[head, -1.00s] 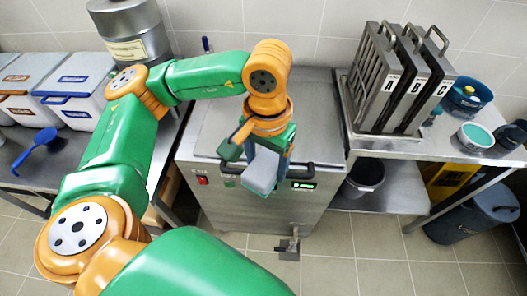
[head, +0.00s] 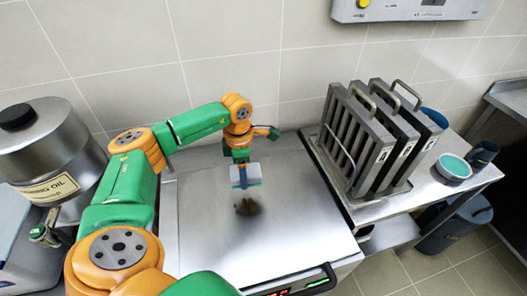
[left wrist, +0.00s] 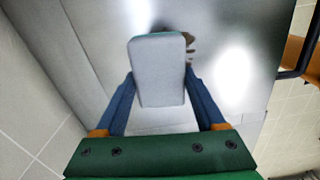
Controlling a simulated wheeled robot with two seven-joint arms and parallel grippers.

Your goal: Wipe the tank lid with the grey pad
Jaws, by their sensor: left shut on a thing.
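The tank lid (head: 295,195) is a broad shiny steel plate in the middle of the head view. A dark brown stain (head: 247,207) lies on it; part of it shows beside the pad in the left wrist view (left wrist: 189,42). My left gripper (head: 243,168) is over the lid, shut on the grey pad (head: 246,183). In the left wrist view the grey pad (left wrist: 160,72) sits between the two blue fingers and hides part of the stain. The pad is just behind the stain in the head view. I cannot tell whether it touches the lid. My right gripper is not in view.
A rack of upright metal plates (head: 375,125) stands on the side table right of the lid. A steel oil drum (head: 45,150) stands at the left. The lid's front handle (head: 318,282) is at the bottom. The wall is close behind; the lid's right half is clear.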

